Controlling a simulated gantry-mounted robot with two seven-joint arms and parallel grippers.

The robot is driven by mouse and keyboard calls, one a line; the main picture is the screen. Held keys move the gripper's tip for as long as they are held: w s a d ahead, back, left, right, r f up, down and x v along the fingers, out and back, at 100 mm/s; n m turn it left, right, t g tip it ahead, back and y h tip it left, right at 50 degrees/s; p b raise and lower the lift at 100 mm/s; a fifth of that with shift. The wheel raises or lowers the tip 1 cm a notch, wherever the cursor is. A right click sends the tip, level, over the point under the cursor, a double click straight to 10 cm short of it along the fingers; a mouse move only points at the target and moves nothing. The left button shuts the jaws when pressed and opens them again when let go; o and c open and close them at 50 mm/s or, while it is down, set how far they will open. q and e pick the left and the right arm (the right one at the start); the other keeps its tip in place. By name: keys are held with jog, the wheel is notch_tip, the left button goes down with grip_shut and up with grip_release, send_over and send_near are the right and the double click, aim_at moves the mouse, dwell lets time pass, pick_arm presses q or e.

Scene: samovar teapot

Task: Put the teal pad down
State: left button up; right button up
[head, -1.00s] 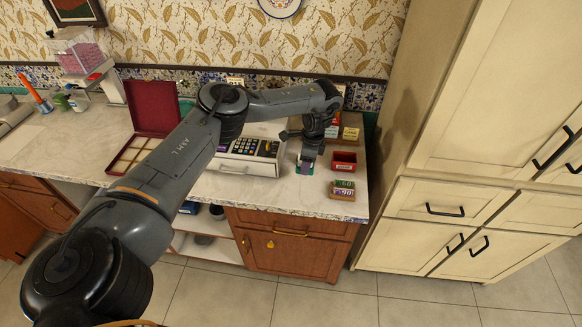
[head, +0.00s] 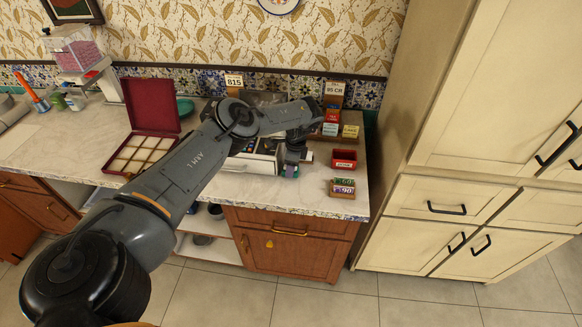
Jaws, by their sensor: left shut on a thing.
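The teal pad (head: 296,172) shows as a small teal patch with a purple part at the tips of my left gripper (head: 290,167). The left gripper points down and is shut on it, over the counter just in front of the cash register's right side. The fingers hide much of the pad, and I cannot tell whether it touches the counter. My right gripper is not in view.
The cash register (head: 247,164) stands beside and behind the gripper. To the right are a red tray (head: 344,160) and a small box of coloured pieces (head: 342,189). An open burgundy box (head: 152,106) lies left. The counter's front strip is clear.

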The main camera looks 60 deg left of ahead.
pick_arm(q)
jog(key=shift+f, duration=0.15)
jog(key=o, duration=1)
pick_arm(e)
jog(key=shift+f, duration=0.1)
pick_arm(q)
jog(key=shift+r, duration=0.3)
jog(key=r, duration=0.3)
jog(key=r+p, duration=0.1)
jog(key=r, duration=0.2)
jog(key=w+r, duration=0.1)
jog(key=r, duration=0.3)
jog(key=shift+d+p, duration=0.35)
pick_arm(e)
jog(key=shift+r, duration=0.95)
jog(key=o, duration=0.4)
pick_arm(q)
jog(key=shift+w+r, duration=0.1)
jog(key=shift+r, duration=0.75)
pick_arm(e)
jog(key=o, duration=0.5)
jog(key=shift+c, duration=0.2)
